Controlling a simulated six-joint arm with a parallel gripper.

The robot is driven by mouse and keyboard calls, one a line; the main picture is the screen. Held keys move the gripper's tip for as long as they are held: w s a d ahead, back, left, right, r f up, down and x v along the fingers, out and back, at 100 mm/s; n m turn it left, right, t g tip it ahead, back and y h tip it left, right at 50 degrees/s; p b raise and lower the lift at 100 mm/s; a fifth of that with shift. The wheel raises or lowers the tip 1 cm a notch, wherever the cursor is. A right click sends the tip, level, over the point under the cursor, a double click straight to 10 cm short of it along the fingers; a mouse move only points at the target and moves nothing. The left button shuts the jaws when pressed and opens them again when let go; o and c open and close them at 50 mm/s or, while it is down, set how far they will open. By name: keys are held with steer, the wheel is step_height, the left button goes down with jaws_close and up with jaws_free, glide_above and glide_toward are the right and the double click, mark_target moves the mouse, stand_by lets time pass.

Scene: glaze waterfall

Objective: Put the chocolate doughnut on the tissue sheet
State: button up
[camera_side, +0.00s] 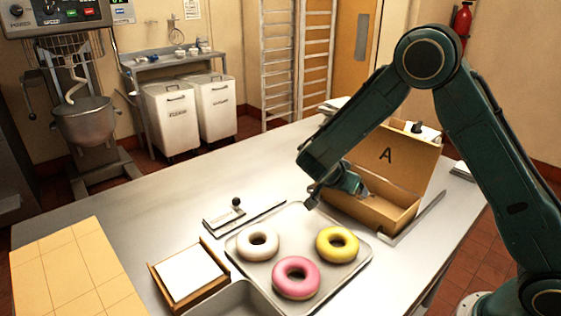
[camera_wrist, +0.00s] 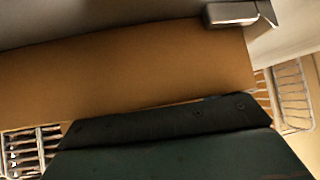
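No chocolate doughnut shows in either view. A white doughnut (camera_side: 258,233), a pink doughnut (camera_side: 296,289) and a yellow doughnut (camera_side: 323,244) lie on a metal tray (camera_side: 239,254). A white square sheet (camera_side: 189,272), which looks like the tissue, lies in a shallow brown holder left of the tray. My gripper (camera_side: 367,194) is over the open brown box marked A (camera_side: 425,165), behind the tray. Its fingers are too small and dark to read. The wrist view shows a broad brown surface (camera_wrist: 120,70) close up and no fingertips.
A flat metal tool with a black knob (camera_side: 235,203) lies behind the tray. A tan gridded board (camera_side: 75,270) lies at the left. A metal pan (camera_side: 232,298) is at the front edge. The steel table is clear at the back left.

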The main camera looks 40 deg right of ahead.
steer(key=shift+f, duration=0.15)
steer(key=shift+a+r, duration=0.1)
steer(key=shift+r, duration=0.15)
steer(key=v, duration=1.2)
steer(key=shift+r, duration=0.1)
steer(key=s+d+r+n+t+y, duration=0.25)
steer(key=s+r+n+y, duration=0.45)
steer(key=s, duration=0.4)
steer(key=s+a+r+n+t+y, duration=0.1)
steer(key=s+a+r+n+y, duration=0.1)
steer(key=s+n, duration=0.7)
steer(key=s+r, duration=0.1)
steer(key=s, duration=0.3)
steer(key=shift+s+a, duration=0.3)
steer(key=shift+a, duration=0.05)
